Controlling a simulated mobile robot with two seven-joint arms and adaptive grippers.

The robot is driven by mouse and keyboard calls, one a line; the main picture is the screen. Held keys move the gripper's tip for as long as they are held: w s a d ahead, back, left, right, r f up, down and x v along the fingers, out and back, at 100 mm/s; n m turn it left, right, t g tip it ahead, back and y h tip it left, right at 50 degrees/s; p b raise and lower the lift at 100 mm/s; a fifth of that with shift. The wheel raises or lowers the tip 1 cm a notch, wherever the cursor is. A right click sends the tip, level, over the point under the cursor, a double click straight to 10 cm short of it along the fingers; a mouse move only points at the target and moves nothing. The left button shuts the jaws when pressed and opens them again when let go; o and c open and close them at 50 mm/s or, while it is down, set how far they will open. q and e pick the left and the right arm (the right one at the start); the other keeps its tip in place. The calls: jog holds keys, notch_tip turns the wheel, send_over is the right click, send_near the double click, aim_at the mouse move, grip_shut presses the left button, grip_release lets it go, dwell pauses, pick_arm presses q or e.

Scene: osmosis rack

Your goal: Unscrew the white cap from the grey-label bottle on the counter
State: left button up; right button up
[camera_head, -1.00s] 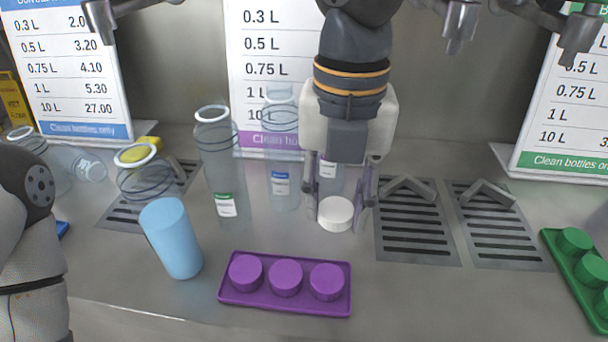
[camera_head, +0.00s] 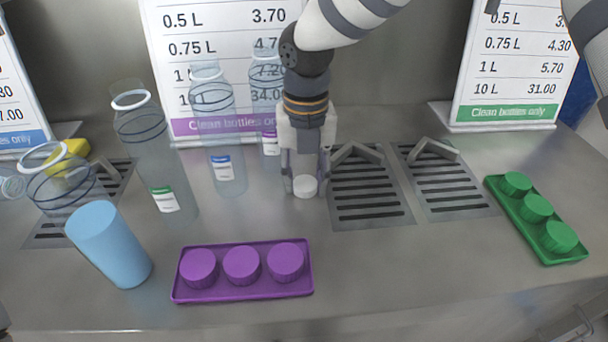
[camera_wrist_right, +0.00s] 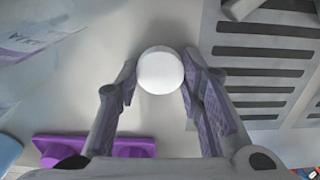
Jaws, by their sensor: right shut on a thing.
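The white cap (camera_head: 305,187) sits between the fingertips of my right gripper (camera_head: 304,180), low at the counter beside the left drain grate. The wrist view shows the cap's round white top (camera_wrist_right: 160,71) with a finger against each side. I cannot tell whether the cap touches the counter. The clear bottle at the back (camera_head: 268,88), just left of my right gripper, stands upright. Its small label (camera_head: 270,143) is too small to read its colour surely, and no white cap shows on its top. My left gripper is out of view.
Two clear bottles, one green-label (camera_head: 140,145) and one blue-label (camera_head: 215,115), stand left. Drain grates (camera_head: 368,205) lie right of my gripper.

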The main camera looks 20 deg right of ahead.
aim_at(306, 183)
jog(key=o, duration=1.3)
jog(key=shift+f, duration=0.1)
notch_tip(306, 183, up, 12)
jog(key=shift+r, duration=0.2)
